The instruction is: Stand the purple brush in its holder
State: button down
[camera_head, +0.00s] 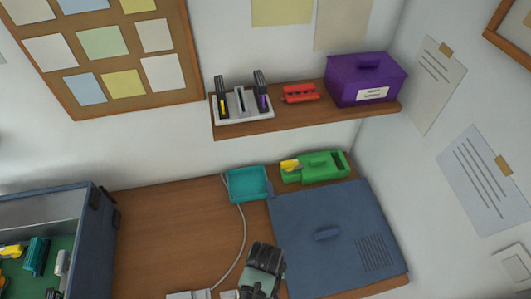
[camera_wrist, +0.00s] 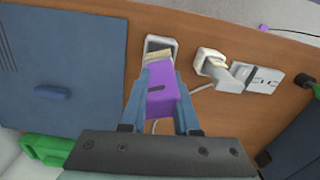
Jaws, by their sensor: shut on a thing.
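My gripper (camera_wrist: 160,82) is shut on the purple brush (camera_wrist: 161,97) in the wrist view, with one blue finger on each side of it. A tan strip shows at the brush's far end. Just beyond that end is a small whitish holder (camera_wrist: 164,41) with a dark opening, on the wooden desk. The brush's end overlaps the holder's near side in this view; I cannot tell whether it is inside or only above it. In the head view my gripper (camera_head: 263,265) shows at the bottom, and the brush is hidden there.
A white plug (camera_wrist: 212,62) and a socket strip (camera_wrist: 258,78) are right of the holder. A blue panel (camera_head: 340,230) covers the desk's right, with a teal tray (camera_head: 248,184) and green case (camera_head: 316,168) behind. A shelf (camera_head: 300,117) carries a rack and purple box (camera_head: 366,78).

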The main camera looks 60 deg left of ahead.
jog(key=shift+f, duration=2.15)
jog(key=shift+f, duration=0.15)
jog(key=c, duration=0.7)
grip_release()
jog(key=shift+o, duration=0.2)
notch_tip(320, 180, up, 12)
jog(key=shift+r, duration=0.15)
